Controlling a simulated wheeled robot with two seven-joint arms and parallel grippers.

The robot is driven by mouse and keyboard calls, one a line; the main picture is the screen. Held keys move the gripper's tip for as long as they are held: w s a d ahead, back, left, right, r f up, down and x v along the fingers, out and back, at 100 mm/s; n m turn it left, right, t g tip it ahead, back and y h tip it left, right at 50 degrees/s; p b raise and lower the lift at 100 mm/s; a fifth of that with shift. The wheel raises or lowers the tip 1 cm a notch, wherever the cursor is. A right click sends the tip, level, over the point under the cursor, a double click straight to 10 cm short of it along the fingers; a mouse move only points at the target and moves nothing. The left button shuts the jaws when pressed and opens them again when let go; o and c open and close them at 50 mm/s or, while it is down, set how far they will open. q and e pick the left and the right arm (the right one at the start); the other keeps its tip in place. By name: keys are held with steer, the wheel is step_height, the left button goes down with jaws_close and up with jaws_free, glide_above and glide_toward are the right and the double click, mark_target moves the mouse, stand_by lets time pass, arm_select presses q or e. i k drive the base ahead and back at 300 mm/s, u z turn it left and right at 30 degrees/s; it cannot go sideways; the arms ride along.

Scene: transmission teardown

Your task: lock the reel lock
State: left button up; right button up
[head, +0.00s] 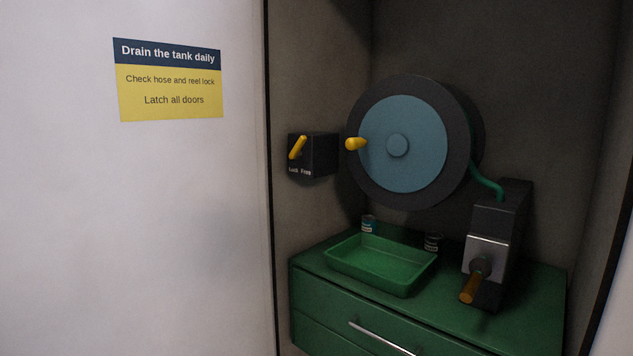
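A black box (318,157) is mounted on the left wall of the recess, left of the reel. Its front face carries a yellow lever (298,147), tilted with its top to the right, and a small white label below it that is too small to read surely. The hose reel (424,145) has a dark rim and a blue disc face. A yellow crank knob (355,144) sticks out at the reel's left side. A green hose (487,184) runs from the reel down to the right. Neither of my grippers is in view.
A green cabinet (310,279) with a drawer handle (380,338) stands below, bearing a green tray (419,279), two small cans and a dark unit (487,246) with an orange-brown handle (470,289). A white panel (130,230) with a sign (170,80) fills the left.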

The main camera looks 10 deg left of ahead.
mark_target(295, 153)
steer(key=z, duration=2.25)
steer(key=k, duration=1.2)
steer(key=u, duration=1.2)
steer(key=i, duration=1.05)
